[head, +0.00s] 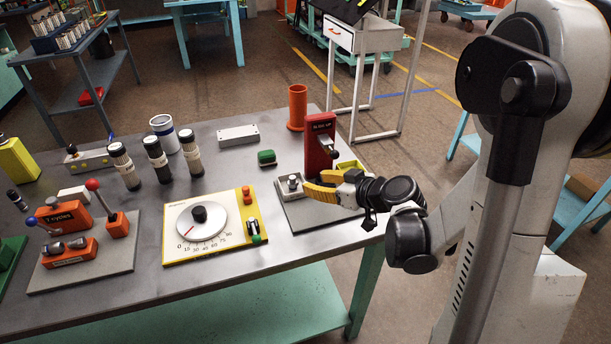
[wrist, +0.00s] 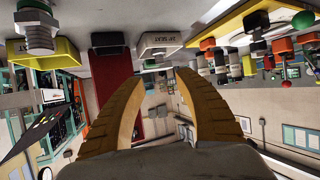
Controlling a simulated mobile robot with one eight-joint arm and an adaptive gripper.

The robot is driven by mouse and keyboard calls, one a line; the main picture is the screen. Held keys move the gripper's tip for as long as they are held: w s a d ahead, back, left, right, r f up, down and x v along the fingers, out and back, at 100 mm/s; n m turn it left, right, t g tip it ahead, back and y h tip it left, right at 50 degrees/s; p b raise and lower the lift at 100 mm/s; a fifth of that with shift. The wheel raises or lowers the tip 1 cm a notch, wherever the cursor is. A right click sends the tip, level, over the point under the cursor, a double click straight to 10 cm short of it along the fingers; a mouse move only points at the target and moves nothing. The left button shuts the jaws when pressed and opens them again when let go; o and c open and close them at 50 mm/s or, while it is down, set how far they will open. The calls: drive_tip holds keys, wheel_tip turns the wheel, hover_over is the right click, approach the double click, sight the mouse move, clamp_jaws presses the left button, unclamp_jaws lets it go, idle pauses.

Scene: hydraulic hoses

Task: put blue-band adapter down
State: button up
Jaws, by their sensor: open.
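My gripper (head: 308,187) is low over the grey plate at the right of the bench, with yellow fingers. In the wrist view its fingers (wrist: 160,85) are spread apart with nothing between them. A small metal fitting (head: 292,181) is upright on a white block (head: 290,192) just ahead of the fingertips; the labelled block (wrist: 163,41) shows upside down in the wrist view. Another threaded hex metal fitting (wrist: 38,30) shows large at the upper left, by a yellow tray (wrist: 62,58). No blue band is clear on either fitting, so I cannot tell which is the adapter.
A red post (head: 320,145) stands behind my gripper, with the yellow tray (head: 352,166) to its right. A yellow dial panel (head: 177,247) lies to the left.

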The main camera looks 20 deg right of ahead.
drive_tip(key=shift+s+d+r, duration=0.15)
drive_tip(key=shift+s+r, duration=0.1)
drive_tip(key=shift+s, duration=0.1)
drive_tip(key=s+a+r+m+g+h, duration=0.2)
drive_tip(key=s+r, duration=0.1)
drive_tip(key=s, duration=0.7)
drive_tip(key=s+a+r+m+g+h, duration=0.2)
drive_tip(key=s+r+m+h, duration=0.1)
drive_tip(key=s, duration=0.7)
drive_tip(key=shift+a+r+g, duration=0.3)
drive_tip(key=shift+r, duration=0.3)
